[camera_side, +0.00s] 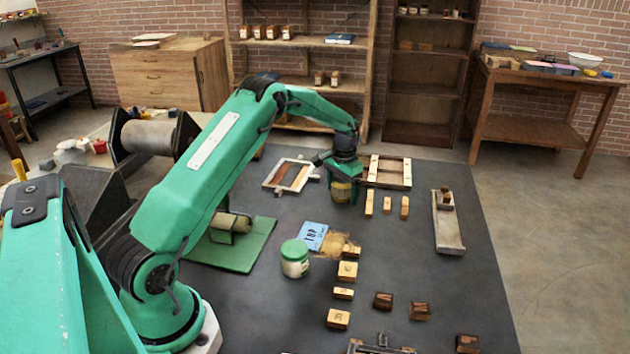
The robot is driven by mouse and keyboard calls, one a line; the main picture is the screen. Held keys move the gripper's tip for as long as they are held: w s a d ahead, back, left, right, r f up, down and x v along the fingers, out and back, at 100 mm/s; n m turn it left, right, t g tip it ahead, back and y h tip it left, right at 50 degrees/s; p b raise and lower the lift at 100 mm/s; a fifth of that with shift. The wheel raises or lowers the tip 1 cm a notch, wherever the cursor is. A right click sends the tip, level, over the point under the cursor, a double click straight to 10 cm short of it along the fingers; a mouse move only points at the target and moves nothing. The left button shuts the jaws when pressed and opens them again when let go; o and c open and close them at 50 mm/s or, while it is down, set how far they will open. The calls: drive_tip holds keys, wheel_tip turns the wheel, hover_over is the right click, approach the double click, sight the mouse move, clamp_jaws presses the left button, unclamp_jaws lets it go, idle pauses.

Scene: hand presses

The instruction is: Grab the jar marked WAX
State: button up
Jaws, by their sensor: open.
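A jar with yellowish contents (341,192) stands on the dark mat at the back, right under my gripper (343,182). My gripper points down with its fingers open, at or around the top of this jar. The gripper hides the upper part of the jar, and I cannot tell whether the fingers touch it. A second jar, pale with a green lid (295,250), stands upright nearer the camera. I cannot read a WAX marking on either jar.
A blue lettered card (312,236) lies behind the green-lidded jar. A wooden frame (291,175) is left of my gripper, another (389,171) right. Small wooden blocks (347,271) stand in front; a wooden plane-like tool (447,222) lies right.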

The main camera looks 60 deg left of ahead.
drive_tip(key=shift+r, duration=0.1)
drive_tip(key=c, duration=1.2)
drive_tip(key=shift+r, duration=0.15)
drive_tip(key=shift+r, duration=0.6)
drive_tip(key=r, duration=0.1)
drive_tip(key=d+r, duration=0.1)
drive_tip(key=r, duration=0.1)
drive_tip(key=shift+r, duration=0.1)
drive_tip(key=s+d+r, duration=0.1)
drive_tip(key=d+r, duration=0.5)
drive_tip(key=d, duration=0.4)
drive_tip(key=shift+s+d+r, duration=0.15)
drive_tip(key=shift+s+d, duration=0.1)
drive_tip(key=shift+s, duration=0.1)
